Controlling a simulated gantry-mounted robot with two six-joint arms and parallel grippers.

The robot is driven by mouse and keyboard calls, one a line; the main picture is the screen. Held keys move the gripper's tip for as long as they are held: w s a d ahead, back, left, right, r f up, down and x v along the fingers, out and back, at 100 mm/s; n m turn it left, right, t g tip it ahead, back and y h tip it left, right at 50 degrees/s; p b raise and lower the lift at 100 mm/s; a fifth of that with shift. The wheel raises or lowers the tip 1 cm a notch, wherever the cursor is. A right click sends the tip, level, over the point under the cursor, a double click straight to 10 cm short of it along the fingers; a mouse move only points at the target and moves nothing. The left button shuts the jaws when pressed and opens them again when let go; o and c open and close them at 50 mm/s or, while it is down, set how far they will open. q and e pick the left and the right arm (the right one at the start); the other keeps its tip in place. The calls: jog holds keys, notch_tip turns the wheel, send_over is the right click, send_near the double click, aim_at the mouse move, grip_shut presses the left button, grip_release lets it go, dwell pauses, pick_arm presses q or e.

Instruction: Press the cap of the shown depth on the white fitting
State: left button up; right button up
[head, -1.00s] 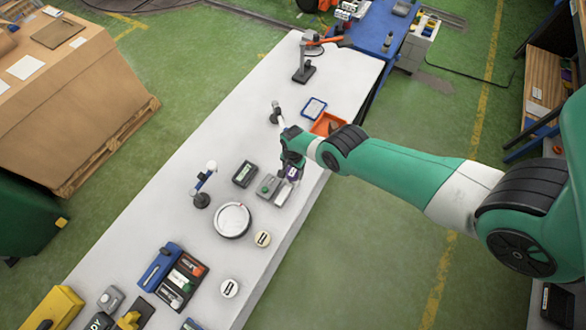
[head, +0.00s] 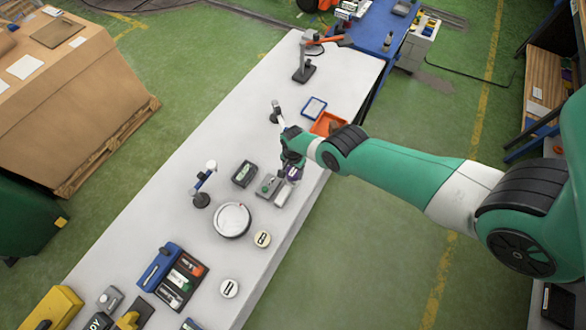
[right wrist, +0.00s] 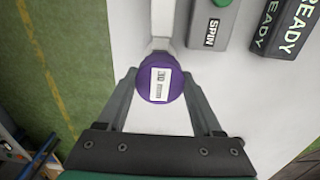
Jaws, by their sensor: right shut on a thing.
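My right gripper (right wrist: 162,100) is shut on a purple round cap (right wrist: 161,78), with one finger on each side. The cap's white label seems to read "30 mm", though its digits are not sharp. In the head view, the right gripper (head: 290,164) and the purple cap (head: 294,174) are over the bench beside the control box. Two pale round pieces with dark labels, one nearer the turntable (head: 262,239) and one nearer the front (head: 229,288), lie on the bench. The white turntable (head: 230,221) is left of the gripper. I cannot clearly pick out the white fitting. My left gripper is not in view.
A grey SPIN box (right wrist: 212,23) with a green button and a dark READY box (right wrist: 285,28) stand near the cap. An orange tray (head: 327,123) lies behind the arm.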

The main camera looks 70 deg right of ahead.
jog(key=shift+f+b, duration=1.9)
dwell(2.6)
dwell(0.4)
jog(key=o, duration=1.3)
jog(key=shift+o, duration=0.2)
jog(key=shift+r, duration=0.1)
notch_tip(320, 180, up, 12)
jog(key=p, duration=1.1)
jog(key=shift+p, duration=0.35)
jog(key=shift+f, duration=0.25)
